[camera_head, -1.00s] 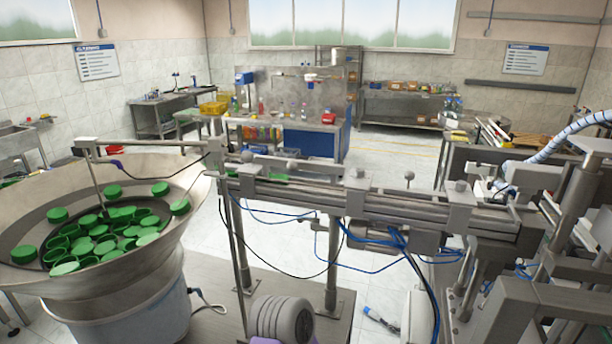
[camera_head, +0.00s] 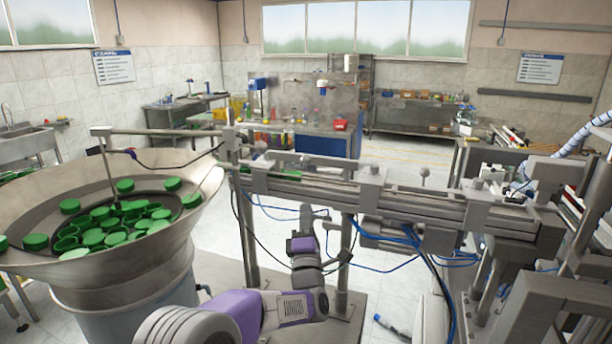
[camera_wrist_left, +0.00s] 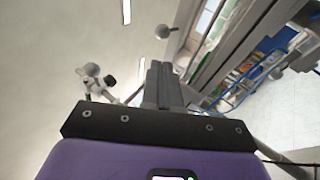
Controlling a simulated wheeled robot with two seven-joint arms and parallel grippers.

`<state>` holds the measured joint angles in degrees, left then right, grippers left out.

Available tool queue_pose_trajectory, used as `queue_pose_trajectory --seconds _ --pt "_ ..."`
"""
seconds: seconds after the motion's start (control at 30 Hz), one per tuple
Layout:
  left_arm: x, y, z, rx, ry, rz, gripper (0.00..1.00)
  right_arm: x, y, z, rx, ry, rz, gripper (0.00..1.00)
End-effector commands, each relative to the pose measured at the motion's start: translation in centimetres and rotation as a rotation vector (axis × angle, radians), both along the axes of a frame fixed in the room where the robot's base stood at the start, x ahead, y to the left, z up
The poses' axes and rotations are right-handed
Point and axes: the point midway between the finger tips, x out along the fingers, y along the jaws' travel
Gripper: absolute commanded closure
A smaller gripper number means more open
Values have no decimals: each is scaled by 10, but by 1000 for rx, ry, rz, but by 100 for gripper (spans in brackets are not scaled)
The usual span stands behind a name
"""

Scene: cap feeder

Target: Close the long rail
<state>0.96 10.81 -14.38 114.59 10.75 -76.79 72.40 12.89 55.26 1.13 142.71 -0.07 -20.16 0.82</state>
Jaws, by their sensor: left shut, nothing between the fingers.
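The long grey metal rail (camera_head: 330,194) runs from the cap bowl on the left to the machine on the right in the head view. A flat bar (camera_head: 312,160) lies along its far side; I cannot tell how it is joined. My left gripper (camera_head: 304,212) is below the near side of the rail, pointing up, shut and empty. A rail-like metal beam (camera_wrist_left: 235,45) slants on the right there. My right gripper is not in view.
The feeder bowl (camera_head: 50,205) with several green caps (camera_head: 125,186) stands at the left. Support posts (camera_head: 345,255), blue hoses (camera_head: 410,235) and clamp blocks (camera_head: 370,188) crowd the rail. Machine parts (camera_head: 560,310) fill the right.

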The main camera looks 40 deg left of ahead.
Motion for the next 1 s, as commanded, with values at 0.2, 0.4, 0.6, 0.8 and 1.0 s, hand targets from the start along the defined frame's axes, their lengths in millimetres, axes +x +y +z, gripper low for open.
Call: queue_pose_trajectory --seconds 0.2,0.4,0.6,0.8,1.0 --pt "27 21 21 3 4 3 100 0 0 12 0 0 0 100" --pt "53 41 38 4 6 2 100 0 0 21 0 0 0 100" --pt "73 57 53 4 8 0 100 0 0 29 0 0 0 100" --pt "84 67 61 2 7 -1 100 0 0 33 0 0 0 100" --pt "87 69 63 2 8 -1 100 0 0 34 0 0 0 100"
